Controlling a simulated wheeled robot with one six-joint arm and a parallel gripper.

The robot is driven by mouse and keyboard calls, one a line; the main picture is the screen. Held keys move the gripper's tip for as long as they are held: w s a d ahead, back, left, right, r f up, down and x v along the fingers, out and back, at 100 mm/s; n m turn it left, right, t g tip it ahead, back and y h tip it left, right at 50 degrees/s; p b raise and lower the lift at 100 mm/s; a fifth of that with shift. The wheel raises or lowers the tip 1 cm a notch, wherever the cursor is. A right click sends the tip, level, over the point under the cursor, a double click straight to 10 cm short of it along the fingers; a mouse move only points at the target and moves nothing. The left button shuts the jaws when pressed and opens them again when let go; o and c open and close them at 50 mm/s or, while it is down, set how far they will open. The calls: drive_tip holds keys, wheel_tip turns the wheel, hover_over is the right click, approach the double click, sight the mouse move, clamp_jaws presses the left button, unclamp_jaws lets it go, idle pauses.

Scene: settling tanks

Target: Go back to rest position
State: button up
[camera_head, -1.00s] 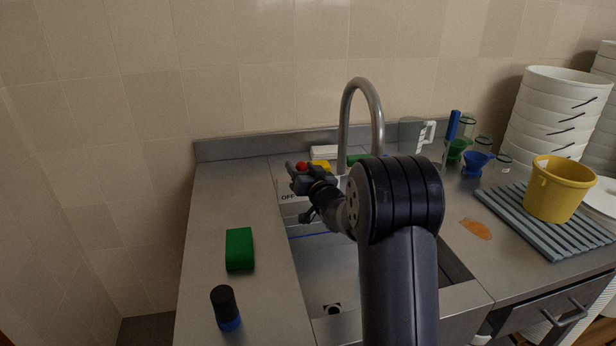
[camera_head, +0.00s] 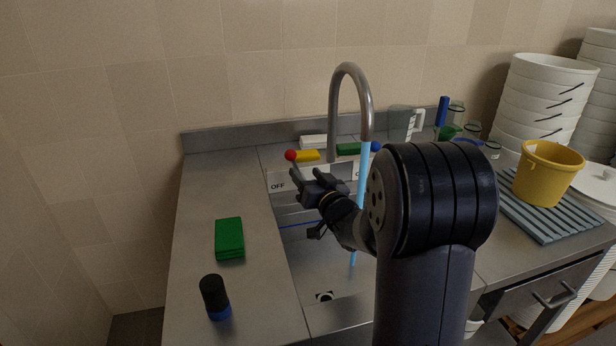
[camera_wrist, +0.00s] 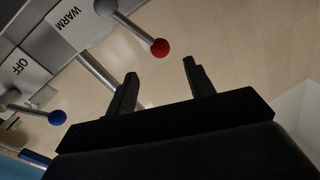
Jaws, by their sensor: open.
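My gripper (camera_head: 306,182) is in front of the sink's control panel in the head view, with its fingers apart and nothing between them. It also shows in the wrist view (camera_wrist: 160,85), where the two fingers are spread. A red-tipped lever (camera_head: 291,155) stands just above and left of the fingers; its red ball also shows in the wrist view (camera_wrist: 160,47), apart from the fingers. A blue-tipped lever (camera_head: 376,147) is right of the faucet (camera_head: 335,110). A blue water stream (camera_head: 364,165) falls from the spout into the sink (camera_head: 335,275). My arm hides part of the basin.
A green sponge (camera_head: 229,238) and a black-and-blue bottle (camera_head: 214,298) are on the left counter. A yellow bucket (camera_head: 545,175) stands on a grey rack (camera_head: 535,222) at the right, by stacked white buckets (camera_head: 540,100). The panel reads OFF and WARM. The wall is close behind.

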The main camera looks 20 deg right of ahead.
sight(290, 160)
drive_tip(key=w, duration=0.3)
drive_tip(key=w+a+p, duration=0.1)
drive_tip(key=w, duration=0.2)
drive_tip(key=w+a+p, duration=0.1)
drive_tip(key=w, duration=0.3)
drive_tip(key=shift+w+r, duration=0.1)
drive_tip(key=shift+r, duration=0.15)
drive_tip(key=shift+w+a, duration=0.15)
drive_tip(key=shift+w, duration=0.15)
drive_tip(key=shift+a+f+n, duration=0.2)
drive_tip(key=shift+a+n, duration=0.1)
drive_tip(key=shift+n, duration=0.2)
drive_tip(key=shift+s, duration=0.1)
drive_tip(key=shift+d, duration=0.1)
